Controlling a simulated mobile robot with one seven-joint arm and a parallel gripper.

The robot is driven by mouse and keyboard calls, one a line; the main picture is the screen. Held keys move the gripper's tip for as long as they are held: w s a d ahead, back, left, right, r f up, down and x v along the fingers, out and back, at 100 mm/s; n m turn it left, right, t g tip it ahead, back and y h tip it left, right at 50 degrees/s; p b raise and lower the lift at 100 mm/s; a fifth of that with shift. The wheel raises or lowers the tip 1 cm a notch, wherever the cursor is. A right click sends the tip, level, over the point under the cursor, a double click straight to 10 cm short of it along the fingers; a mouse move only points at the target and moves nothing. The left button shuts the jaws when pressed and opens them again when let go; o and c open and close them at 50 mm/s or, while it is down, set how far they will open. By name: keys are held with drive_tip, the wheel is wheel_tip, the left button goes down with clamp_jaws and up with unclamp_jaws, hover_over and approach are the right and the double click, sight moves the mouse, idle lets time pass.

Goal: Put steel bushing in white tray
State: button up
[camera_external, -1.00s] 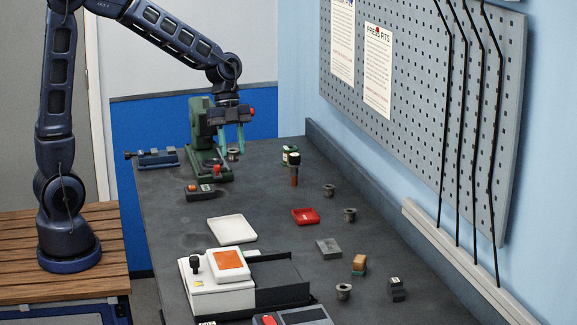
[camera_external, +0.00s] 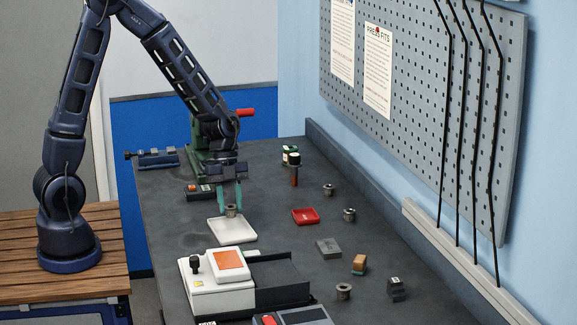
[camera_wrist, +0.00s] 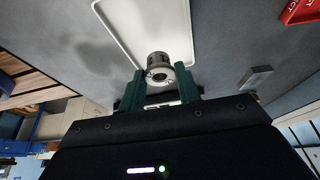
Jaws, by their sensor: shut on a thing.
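My gripper (camera_external: 230,197) has green fingers and is shut on a steel bushing (camera_external: 231,210), a short grey flanged ring. The bushing also shows between the fingertips in the wrist view (camera_wrist: 160,69). The white tray (camera_external: 233,235) is shallow and square and lies on the dark bench. The bushing appears over the tray's back part in the outside view; in the wrist view the tray (camera_wrist: 112,28) lies just beyond it. I cannot tell whether the bushing touches the tray.
A red tray (camera_external: 305,216) lies to the right, with similar bushings (camera_external: 349,214) (camera_external: 328,190) (camera_external: 343,291) nearby. A white machine with an orange screen (camera_external: 229,260) stands in front of the white tray. A green press (camera_external: 200,150) stands behind my gripper.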

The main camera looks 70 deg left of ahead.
sight(230, 204)
drive_tip(key=shift+f, duration=2.15)
drive_tip(key=shift+f, duration=0.1)
drive_tip(key=o, duration=1)
drive_tip(key=v, duration=1.2)
drive_tip(key=s+d+r+n+t+y, duration=0.1)
drive_tip(key=s+r+n+t+y, duration=0.1)
drive_tip(key=s+r+n, duration=0.7)
drive_tip(key=s+d+r+n+t+y, duration=0.1)
drive_tip(key=s+r+n+t+y, duration=0.1)
drive_tip(key=s+r+n, duration=0.7)
drive_tip(key=shift+s+r+t, duration=0.3)
drive_tip(key=shift+s, duration=2.65)
